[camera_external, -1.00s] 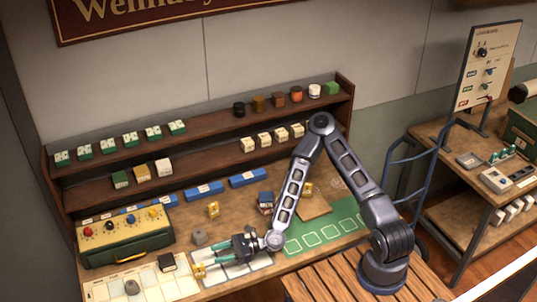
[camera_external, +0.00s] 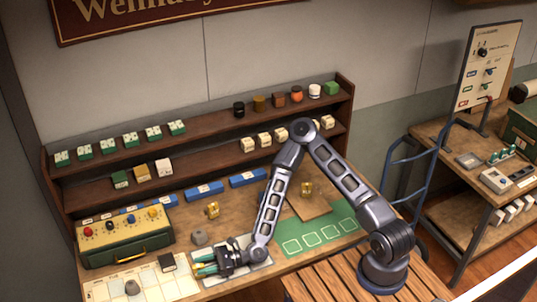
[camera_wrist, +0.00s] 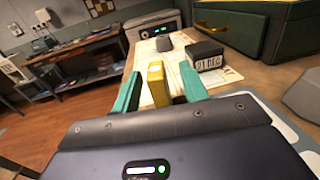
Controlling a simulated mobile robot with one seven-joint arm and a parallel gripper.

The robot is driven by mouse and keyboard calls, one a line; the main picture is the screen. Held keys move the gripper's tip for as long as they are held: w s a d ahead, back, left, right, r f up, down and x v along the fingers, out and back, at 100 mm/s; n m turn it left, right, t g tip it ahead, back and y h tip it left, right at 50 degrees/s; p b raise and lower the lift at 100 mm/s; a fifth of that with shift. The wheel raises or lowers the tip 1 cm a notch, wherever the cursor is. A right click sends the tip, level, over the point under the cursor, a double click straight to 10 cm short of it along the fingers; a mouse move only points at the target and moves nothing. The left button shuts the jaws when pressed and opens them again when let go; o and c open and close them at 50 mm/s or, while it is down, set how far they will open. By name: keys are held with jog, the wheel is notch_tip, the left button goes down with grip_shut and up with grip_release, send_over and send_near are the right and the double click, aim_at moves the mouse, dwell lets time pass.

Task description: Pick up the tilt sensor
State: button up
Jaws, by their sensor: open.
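My gripper (camera_external: 202,263) is low over a pale mat (camera_external: 240,273) at the front of the workbench, fingers pointing left. In the wrist view its two teal fingers (camera_wrist: 158,88) are open, with a small upright yellow piece (camera_wrist: 156,83) between them. Gaps show on both sides of the piece. A black-topped box (camera_wrist: 207,56) with a white label reading about "01 DEG" stands beyond the right finger. It also shows in the external view (camera_external: 168,262). No readable label says which piece is the tilt sensor. My gripper partly hides the yellow piece in the external view.
A green-and-yellow control box (camera_external: 125,236) stands behind left, with a grey knob-like piece (camera_external: 199,237) right of it. A pale chart sheet (camera_external: 110,290) lies at the front left. Other yellow pieces (camera_external: 212,210) stand farther back. A shelf (camera_external: 210,165) runs behind.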

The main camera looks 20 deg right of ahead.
aim_at(194, 268)
jog(key=shift+a, duration=1.95)
jog(key=shift+c, duration=0.2)
grip_shut()
